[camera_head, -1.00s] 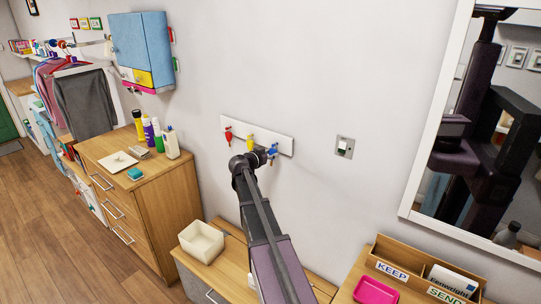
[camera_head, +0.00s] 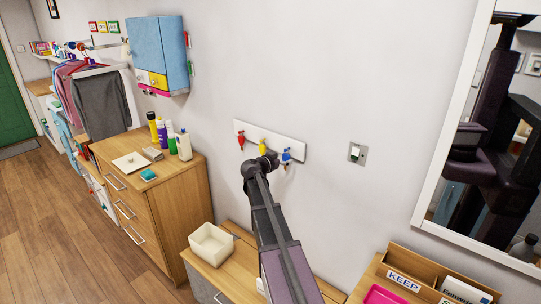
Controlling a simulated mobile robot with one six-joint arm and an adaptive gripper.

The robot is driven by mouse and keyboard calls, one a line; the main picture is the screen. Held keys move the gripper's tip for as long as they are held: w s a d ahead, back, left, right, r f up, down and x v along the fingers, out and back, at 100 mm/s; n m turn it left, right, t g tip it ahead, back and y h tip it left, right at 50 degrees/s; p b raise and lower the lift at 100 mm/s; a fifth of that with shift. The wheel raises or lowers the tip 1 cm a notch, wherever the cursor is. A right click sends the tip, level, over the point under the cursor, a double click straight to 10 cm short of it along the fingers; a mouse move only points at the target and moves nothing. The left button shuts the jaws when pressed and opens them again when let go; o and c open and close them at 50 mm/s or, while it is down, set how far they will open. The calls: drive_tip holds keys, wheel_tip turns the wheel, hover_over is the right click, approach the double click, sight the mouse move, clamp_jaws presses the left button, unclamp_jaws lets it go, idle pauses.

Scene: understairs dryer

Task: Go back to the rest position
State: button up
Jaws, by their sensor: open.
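My arm reaches up and away from the bottom of the picture, and my gripper (camera_head: 271,163) is at its far end in front of the wall. It is small and dark here, open, and I see nothing held in it. It is just below a white wall rack (camera_head: 290,150) with coloured pegs or hooks. I cannot tell whether the gripper touches the rack.
A wooden drawer unit (camera_head: 180,205) with bottles on top stands left. A cream bin (camera_head: 211,244) sits on a low cabinet beneath my arm. A wooden organiser marked KEEP (camera_head: 403,280) and a pink tray (camera_head: 385,295) are lower right. A mirror (camera_head: 450,130) hangs right. Floor is open at left.

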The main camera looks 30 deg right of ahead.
drive_tip(key=s+a+f+n+g+y, duration=0.1)
drive_tip(key=s+a+f+n+y, duration=0.3)
drive_tip(key=s+a, duration=0.4)
drive_tip(key=s+a+f+n+g+y, duration=0.2)
drive_tip(key=s+a+f+n+y, duration=0.3)
drive_tip(key=a, duration=1.3)
drive_tip(key=s+a+f+n+g+y, duration=0.2)
drive_tip(key=s+a+f+n+y, duration=0.3)
drive_tip(key=s+a, duration=0.8)
drive_tip(key=shift+f+y, duration=0.35)
drive_tip(key=shift+y, duration=0.05)
drive_tip(key=c, duration=0.4)
drive_tip(key=shift+s, duration=0.1)
